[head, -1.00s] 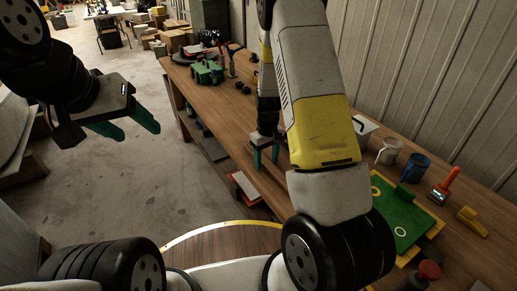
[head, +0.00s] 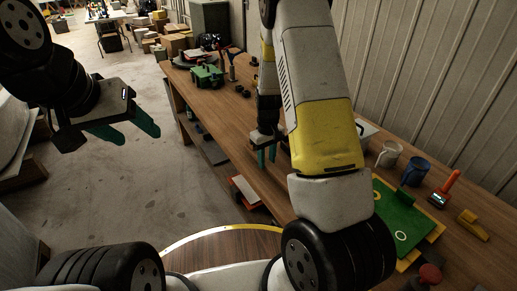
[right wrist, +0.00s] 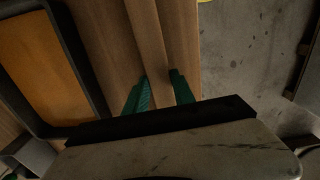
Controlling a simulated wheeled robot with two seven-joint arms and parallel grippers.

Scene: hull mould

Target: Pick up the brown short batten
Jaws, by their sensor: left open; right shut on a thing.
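My right gripper (head: 266,157) is low over the near edge of the wooden workbench, pointing down. In the right wrist view its green fingers (right wrist: 160,92) are shut on a long brown strip of wood, which I take as the brown short batten (right wrist: 146,35). The batten runs away from the gripper along the bench edge. Its far end is cut off by the picture, and I cannot tell whether it touches the bench. In the head view it is hidden or too small to make out. My left gripper (head: 130,130) is open and empty above the floor at left.
The workbench (head: 215,115) carries a green device (head: 207,75) at its far end. A green board (head: 405,215), a white mug (head: 388,153), a blue mug (head: 417,170) and an orange-handled tool (head: 449,188) stand at right. An orange framed panel (right wrist: 40,60) lies left of the gripper.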

